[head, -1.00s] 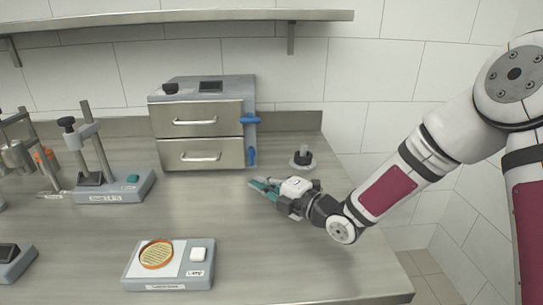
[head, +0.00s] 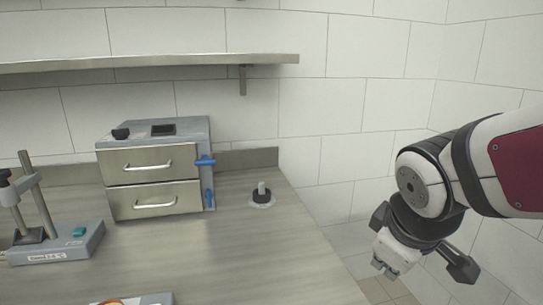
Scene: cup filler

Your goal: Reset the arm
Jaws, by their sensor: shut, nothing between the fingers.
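My arm comes in from the right edge of the head view, with a dark red panel on its link. My gripper (head: 385,268) hangs at the lower right, pointing down and toward me, past the right edge of the counter (head: 240,265). It is shut, with nothing held and nothing touching it. Floor tiles show behind and below it.
A grey two-drawer unit (head: 153,165) with blue levers stands at the back of the counter. A small black-knobbed piece (head: 261,196) stands right of it. A grey stand (head: 50,240) is at the left. A steel shelf (head: 150,62) runs along the wall above.

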